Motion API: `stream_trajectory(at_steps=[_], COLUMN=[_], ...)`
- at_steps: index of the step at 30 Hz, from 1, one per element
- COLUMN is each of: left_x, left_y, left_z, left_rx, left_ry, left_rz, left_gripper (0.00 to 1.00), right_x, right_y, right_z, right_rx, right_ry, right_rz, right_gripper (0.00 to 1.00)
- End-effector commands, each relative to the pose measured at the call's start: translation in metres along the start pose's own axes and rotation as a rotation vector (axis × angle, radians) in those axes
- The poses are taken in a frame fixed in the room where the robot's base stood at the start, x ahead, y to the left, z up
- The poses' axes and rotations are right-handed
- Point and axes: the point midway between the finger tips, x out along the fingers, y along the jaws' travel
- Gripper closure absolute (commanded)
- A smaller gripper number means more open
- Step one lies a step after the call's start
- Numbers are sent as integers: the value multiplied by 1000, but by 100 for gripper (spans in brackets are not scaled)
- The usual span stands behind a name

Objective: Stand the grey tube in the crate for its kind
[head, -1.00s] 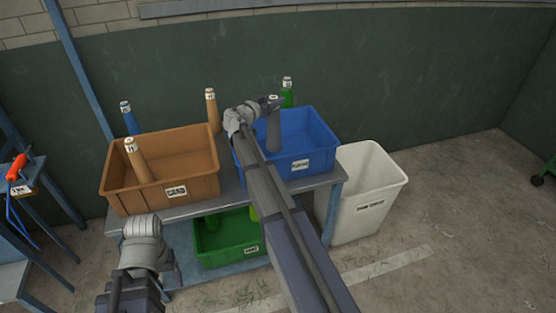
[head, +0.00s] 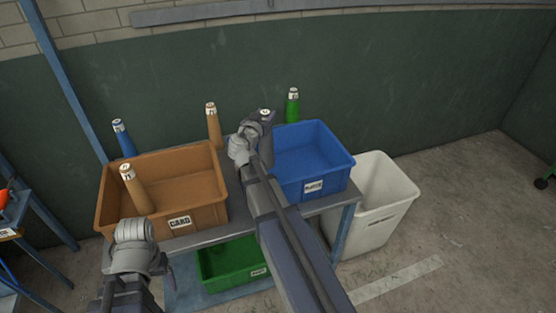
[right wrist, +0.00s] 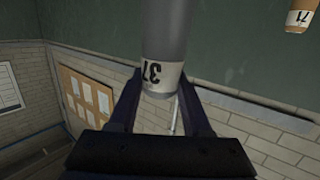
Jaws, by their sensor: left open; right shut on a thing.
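The grey tube (right wrist: 166,35), with a white band reading 37 at its end, is held between the fingers of my right gripper (right wrist: 160,100) in the right wrist view. In the head view the tube's pale end (head: 265,112) shows at the right gripper (head: 262,124), beside the left edge of the blue crate (head: 335,172); most of the tube is hidden. The brown crate (head: 205,215), labelled CARD, stands left with a tan tube (head: 137,190) in it. The green crate (head: 235,275) is on the lower shelf. My left gripper (head: 168,273) is low in front, empty, and mostly hidden.
A blue tube (head: 124,140), a tan tube (head: 213,125) and a green tube (head: 292,106) stand behind the crates. A white bin (head: 385,215) stands right of the table (head: 210,240). The floor at the right is open.

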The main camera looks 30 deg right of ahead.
Motion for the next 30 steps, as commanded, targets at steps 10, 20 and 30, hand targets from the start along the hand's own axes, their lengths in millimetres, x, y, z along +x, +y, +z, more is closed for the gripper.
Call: stream_trajectory(at_steps=[10, 20, 30], left_x=[54, 62, 98], left_y=[5, 6, 9], left_z=[-3, -4, -6], left_rx=[0, 0, 1], left_ry=[0, 0, 0], left_rz=[0, 0, 0], left_gripper=[22, 22, 22], right_x=[8, 9, 15], right_y=[0, 0, 0], right_z=[54, 62, 97], right_rx=[0, 0, 0], right_ry=[0, 0, 0], right_rz=[1, 1, 1], right_gripper=[100, 100, 100])
